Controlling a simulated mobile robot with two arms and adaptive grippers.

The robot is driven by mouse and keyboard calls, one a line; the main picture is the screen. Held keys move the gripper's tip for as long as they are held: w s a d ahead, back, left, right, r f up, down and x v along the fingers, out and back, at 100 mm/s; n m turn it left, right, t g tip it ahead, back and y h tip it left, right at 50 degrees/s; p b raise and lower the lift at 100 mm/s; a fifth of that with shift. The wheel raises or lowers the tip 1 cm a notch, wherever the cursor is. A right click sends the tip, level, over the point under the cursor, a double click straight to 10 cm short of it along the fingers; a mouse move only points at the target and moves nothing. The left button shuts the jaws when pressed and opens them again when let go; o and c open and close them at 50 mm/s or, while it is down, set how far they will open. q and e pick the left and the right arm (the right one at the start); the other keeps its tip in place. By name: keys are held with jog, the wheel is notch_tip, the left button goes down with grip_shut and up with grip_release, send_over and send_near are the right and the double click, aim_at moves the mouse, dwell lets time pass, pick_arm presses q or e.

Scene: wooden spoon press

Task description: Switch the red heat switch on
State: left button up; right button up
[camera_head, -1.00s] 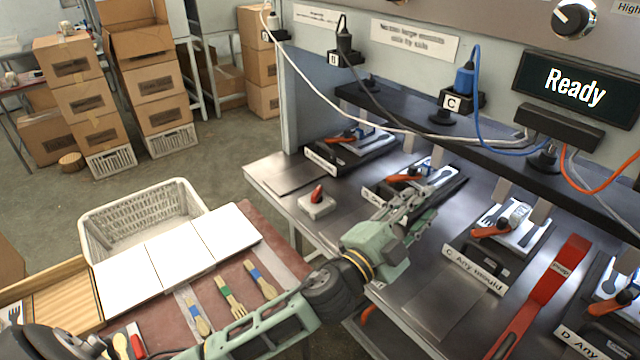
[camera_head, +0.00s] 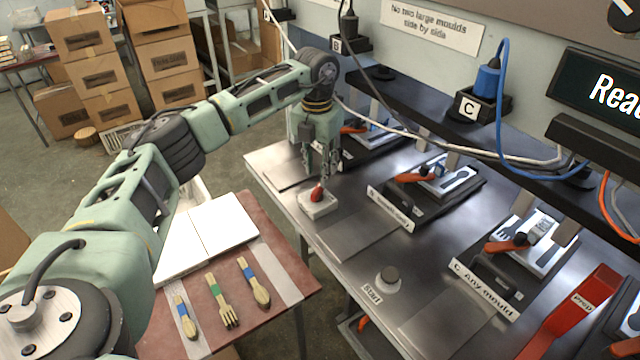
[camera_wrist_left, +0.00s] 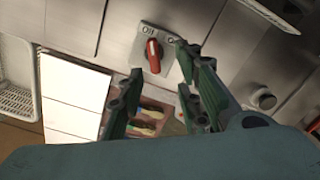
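The red heat switch (camera_head: 317,194) is a small red lever on a white square base (camera_head: 318,206) near the left front edge of the metal bench. In the left wrist view, the red lever (camera_wrist_left: 153,56) sits on its plate beside a label that seems to read "Off". My left gripper (camera_head: 319,176) points down right above the switch, with its fingertips close to the lever. In the left wrist view its two fingers (camera_wrist_left: 158,72) are apart, with the lever beyond the gap and nothing held. Whether a finger touches the lever is unclear. My right gripper is out of view.
Press stations with orange-handled clamps (camera_head: 415,178) line the bench to the right. A round start button (camera_head: 388,279) stands at the front edge. A red press lever (camera_head: 585,312) is at lower right. Cables hang behind. Wooden utensils (camera_head: 222,300) lie on the side table.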

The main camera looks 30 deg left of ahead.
aim_at(316, 189)
pick_arm(q)
jog(key=shift+s+a, duration=0.2)
jog(key=shift+a, duration=0.25)
jog(key=shift+d+f+p, duration=0.1)
jog(key=shift+f+p, duration=0.8)
jog(key=shift+f, duration=2.75)
grip_shut()
